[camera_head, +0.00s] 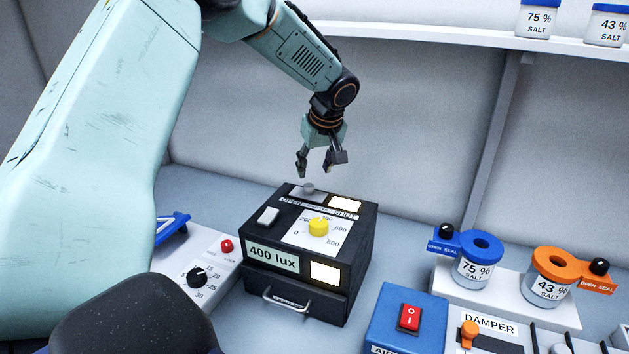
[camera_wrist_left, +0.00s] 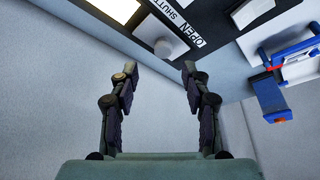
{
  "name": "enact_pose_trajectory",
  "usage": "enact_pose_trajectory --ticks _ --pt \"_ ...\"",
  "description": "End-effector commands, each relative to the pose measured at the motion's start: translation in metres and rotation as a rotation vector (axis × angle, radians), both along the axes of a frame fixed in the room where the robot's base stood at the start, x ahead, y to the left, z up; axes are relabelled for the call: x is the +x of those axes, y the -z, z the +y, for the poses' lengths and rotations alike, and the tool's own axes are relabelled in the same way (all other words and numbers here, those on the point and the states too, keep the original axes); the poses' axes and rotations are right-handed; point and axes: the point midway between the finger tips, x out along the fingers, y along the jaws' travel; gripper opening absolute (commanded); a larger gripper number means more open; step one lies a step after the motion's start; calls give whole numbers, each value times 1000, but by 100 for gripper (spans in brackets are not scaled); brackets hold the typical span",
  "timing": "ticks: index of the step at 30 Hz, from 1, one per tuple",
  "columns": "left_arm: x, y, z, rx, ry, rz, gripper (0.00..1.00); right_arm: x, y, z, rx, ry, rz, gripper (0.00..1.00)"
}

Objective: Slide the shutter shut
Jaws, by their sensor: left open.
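A black box (camera_head: 260,284) with a "400 lux" label stands on the bench in the head view. On its top at the back is a grey shutter knob (camera_head: 308,188) on a light plate, by an OPEN/SHUT label. The knob also shows in the left wrist view (camera_wrist_left: 163,47), near the word OPEN. A lit window (camera_head: 345,203) shows at the SHUT end of the strip. My left gripper (camera_head: 321,173) is open and empty, above and behind the knob, apart from it. My right gripper is not in view.
The box top also has a yellow dial (camera_head: 318,227) and a white switch (camera_head: 268,215). A control panel with a red button (camera_head: 227,246) lies to the left. A blue switch box (camera_head: 405,320) and salt jars (camera_head: 475,268) stand to the right.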

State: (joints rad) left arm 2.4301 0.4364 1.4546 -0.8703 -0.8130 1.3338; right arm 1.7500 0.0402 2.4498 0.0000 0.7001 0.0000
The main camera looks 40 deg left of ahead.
Motion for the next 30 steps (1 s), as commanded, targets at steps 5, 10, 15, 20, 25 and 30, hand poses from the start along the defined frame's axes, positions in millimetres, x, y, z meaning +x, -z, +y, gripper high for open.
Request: enact_pose_trajectory --ticks 5,10,15,20,25,30 --pt "2 28 10 -2 -1 4 48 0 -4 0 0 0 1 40" --pt "6 49 18 -1 -1 3 48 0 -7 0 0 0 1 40" --pt "10 59 21 -1 0 0 48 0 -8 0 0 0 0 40" --pt "12 61 22 -1 0 0 48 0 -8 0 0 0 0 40" --pt "13 61 22 0 0 0 44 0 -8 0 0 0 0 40" --pt "13 61 22 0 0 0 30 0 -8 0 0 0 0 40"
